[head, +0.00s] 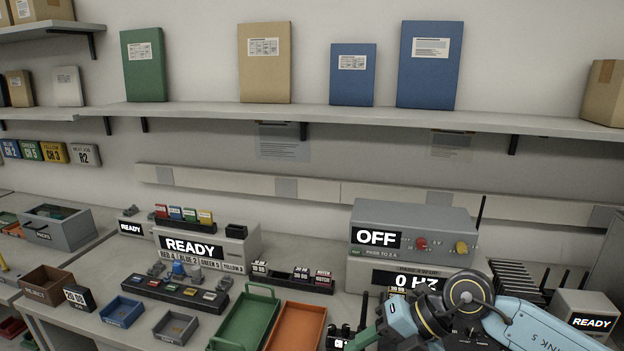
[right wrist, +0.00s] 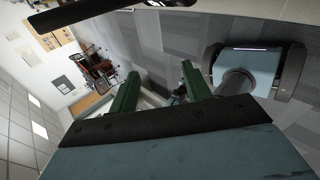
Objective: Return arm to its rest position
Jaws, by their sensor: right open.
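My right arm (head: 540,330) comes in from the lower right in the head view, its blue links and dark round joint in front of the bench's right part. In the right wrist view my right gripper (right wrist: 161,78) has its two green fingers apart, with nothing between them. The wrist view is tilted and shows grey floor, a wall and a distant chair (right wrist: 97,68). In the head view the gripper end is low, near dark handheld radios, and I cannot make it out fully. My left arm and gripper are not in view.
A grey OFF box (head: 412,232) with red and yellow knobs stands behind my right arm. A green tray (head: 245,318) and an orange tray (head: 296,328) lie to its left. A READY box (head: 575,310) and several black antennas are at right. A shelf (head: 340,118) runs above.

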